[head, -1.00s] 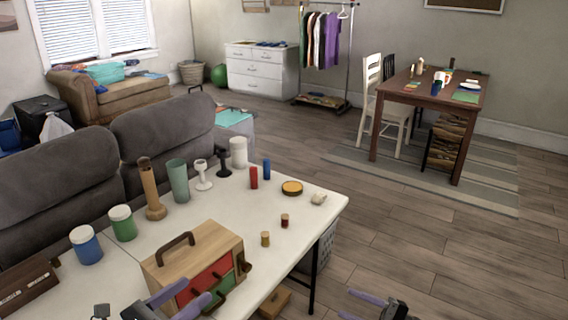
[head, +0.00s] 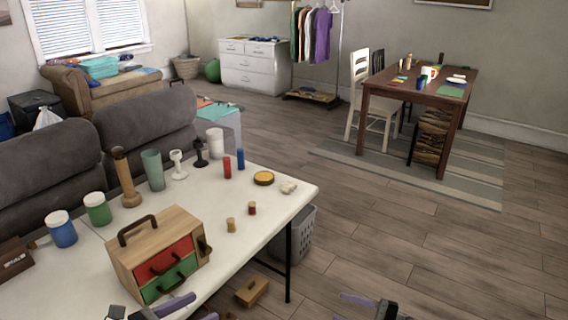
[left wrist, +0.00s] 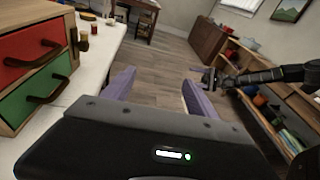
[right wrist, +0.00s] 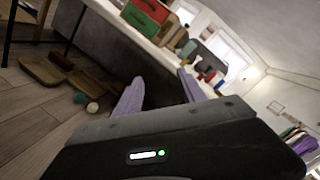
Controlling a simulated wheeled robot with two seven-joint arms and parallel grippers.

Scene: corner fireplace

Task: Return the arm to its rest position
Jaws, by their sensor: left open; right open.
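My left gripper (head: 190,309) is at the bottom edge of the head view, in front of the white table's near edge and below the wooden drawer box (head: 160,253). In the left wrist view its purple fingers (left wrist: 152,88) are spread and empty, with the drawer box to the left. My right gripper (head: 364,304) is at the bottom right of the head view, over the floor and only partly in frame. In the right wrist view its purple fingers (right wrist: 160,92) are apart with nothing between them.
The white table (head: 270,210) holds jars, candle holders and small cylinders. A wooden box (head: 251,290) and a grey basket (head: 300,235) stand on the floor by it. A shelf unit (left wrist: 262,85) shows in the left wrist view. The floor to the right (head: 440,240) is clear.

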